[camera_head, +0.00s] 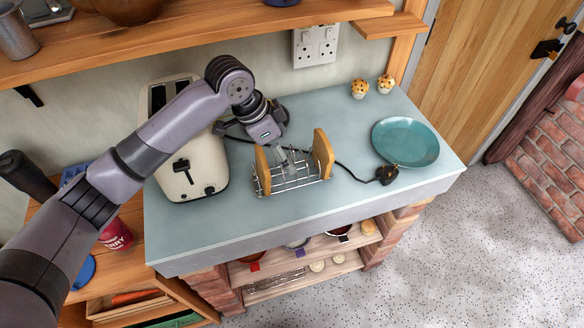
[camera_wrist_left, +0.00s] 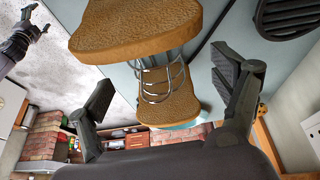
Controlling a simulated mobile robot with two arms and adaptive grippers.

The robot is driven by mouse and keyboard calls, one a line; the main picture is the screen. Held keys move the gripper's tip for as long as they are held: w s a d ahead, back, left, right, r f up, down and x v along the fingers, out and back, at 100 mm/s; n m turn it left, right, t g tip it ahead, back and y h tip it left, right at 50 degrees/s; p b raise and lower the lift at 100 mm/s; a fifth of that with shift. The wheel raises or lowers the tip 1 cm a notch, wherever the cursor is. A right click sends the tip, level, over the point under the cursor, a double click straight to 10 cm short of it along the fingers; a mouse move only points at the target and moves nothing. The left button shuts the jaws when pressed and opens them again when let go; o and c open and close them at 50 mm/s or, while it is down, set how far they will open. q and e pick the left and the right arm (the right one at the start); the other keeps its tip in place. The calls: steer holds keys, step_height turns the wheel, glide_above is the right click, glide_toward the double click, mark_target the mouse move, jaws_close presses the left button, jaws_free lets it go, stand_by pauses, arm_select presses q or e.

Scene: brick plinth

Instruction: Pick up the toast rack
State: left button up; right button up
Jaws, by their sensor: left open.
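The toast rack (camera_head: 297,183) is a silver wire frame holding two slices of bread, one at each end, on the pale blue-green worktop. My left gripper (camera_head: 287,160) reaches down from above, between the two slices. In the left wrist view my left gripper (camera_wrist_left: 165,70) has its fingers spread wide, with the wire rack (camera_wrist_left: 160,82) and both slices between or beyond them; the nearer slice (camera_wrist_left: 135,28) is large at the top. I see no clear contact. What looks like my right gripper (camera_wrist_left: 27,22) is far off, over the floor, too small to read.
A cream toaster (camera_head: 195,165) stands left of the rack under my left arm. A black plug (camera_head: 387,174) and its cord lie right of it, near a teal plate (camera_head: 405,142). Two muffins (camera_head: 372,87) sit at the back. A wooden shelf (camera_head: 200,38) overhangs the worktop.

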mark_target(292, 176)
arm_select(q)
steer(key=shift+s+d+f, duration=0.1)
steer(key=shift+d+f, duration=0.1)
steer(key=shift+f, duration=0.25)
steer(key=shift+d+f+p, duration=0.15)
steer(key=shift+f+p, duration=0.2)
steer(key=x, duration=0.1)
steer(key=p+x, duration=0.1)
steer(key=x, duration=0.1)
steer(key=shift+s+f, duration=0.2)
steer(key=shift+f, duration=0.15)
steer(key=shift+d+f, duration=0.15)
steer(key=shift+f, duration=0.2)
arm_select(e)
steer(key=shift+w+a+r, duration=0.1)
steer(key=shift+w+r, duration=0.05)
steer(key=shift+r, duration=0.4)
steer(key=shift+w+a+r, duration=0.1)
steer(key=shift+r, duration=0.4)
steer(key=shift+w, duration=0.1)
arm_select(q)
steer(key=c, duration=1.3)
arm_select(e)
steer(key=shift+w+d, duration=0.2)
steer(key=shift+w, duration=0.2)
